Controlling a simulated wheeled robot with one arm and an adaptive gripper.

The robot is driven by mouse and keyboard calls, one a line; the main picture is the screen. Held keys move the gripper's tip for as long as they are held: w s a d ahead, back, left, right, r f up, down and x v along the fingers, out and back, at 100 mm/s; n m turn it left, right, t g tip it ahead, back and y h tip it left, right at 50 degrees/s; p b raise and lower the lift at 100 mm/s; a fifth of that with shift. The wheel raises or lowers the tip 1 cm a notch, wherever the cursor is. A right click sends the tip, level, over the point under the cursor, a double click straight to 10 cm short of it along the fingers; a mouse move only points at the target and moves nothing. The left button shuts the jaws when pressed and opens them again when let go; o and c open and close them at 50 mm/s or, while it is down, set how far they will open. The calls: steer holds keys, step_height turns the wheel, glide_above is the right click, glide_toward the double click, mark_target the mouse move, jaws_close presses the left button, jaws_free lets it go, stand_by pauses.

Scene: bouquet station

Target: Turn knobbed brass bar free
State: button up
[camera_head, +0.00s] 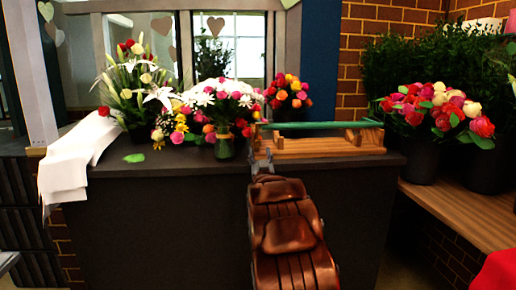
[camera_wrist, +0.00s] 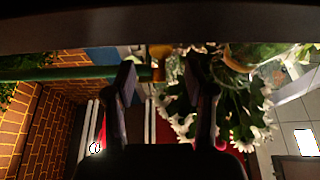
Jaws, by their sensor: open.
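A long green bar (camera_head: 320,125) lies across the top of a wooden rack (camera_head: 335,147) on the dark counter. In the wrist view the green bar (camera_wrist: 75,73) runs in from the left. A short brass-coloured piece (camera_wrist: 158,62) shows at its end, in the gap between my fingertips; I take it as part of the knobbed brass bar. My gripper (camera_head: 262,158) is at the left end of the rack, in front of it. In the wrist view my gripper (camera_wrist: 160,72) is open, with one finger on each side of the brass piece. I cannot tell whether either finger touches it.
Flower bouquets (camera_head: 215,100) and a glass vase (camera_head: 224,147) stand on the counter (camera_head: 170,170) just left of the rack. White paper (camera_head: 75,165) hangs over its left edge. Black buckets of roses (camera_head: 425,160) stand on a wooden bench (camera_head: 455,210) at the right.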

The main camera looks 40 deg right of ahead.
mark_target(258, 145)
steer(key=shift+x, duration=1.9)
steer(key=shift+w+d+r, duration=0.2)
steer(key=shift+w+d, duration=0.15)
steer(key=shift+w, duration=0.1)
jaws_close()
